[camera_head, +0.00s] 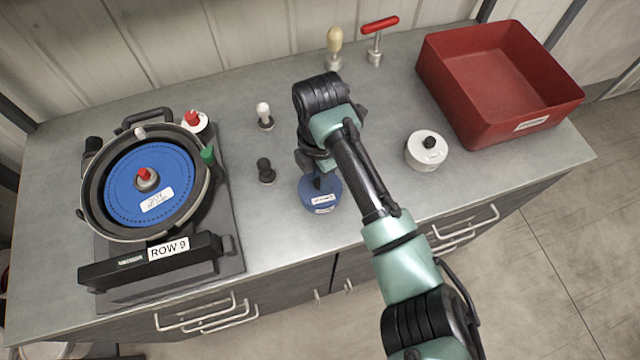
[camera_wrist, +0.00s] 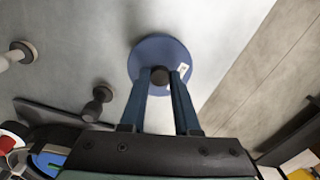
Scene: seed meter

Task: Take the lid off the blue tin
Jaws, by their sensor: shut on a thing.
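The blue tin (camera_head: 322,205) stands on the bench near its front edge, with a white label on its side. My arm and gripper partly cover its top in the head view. In the wrist view its round blue lid (camera_wrist: 160,50) shows from above, with a dark knob (camera_wrist: 159,75) at the middle. My gripper (camera_wrist: 160,78) has its two fingers on either side of the knob and is shut on it. The lid appears to sit on the tin; I cannot see a gap between them.
A white tin (camera_head: 427,150) with a black knob stands to the right, before a red bin (camera_head: 500,85). The seed meter (camera_head: 146,185) with its blue disc is at the left. Dark (camera_head: 266,171) and white (camera_head: 264,116) knobbed pieces stand between. Two handled tools (camera_head: 375,42) stand at the back.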

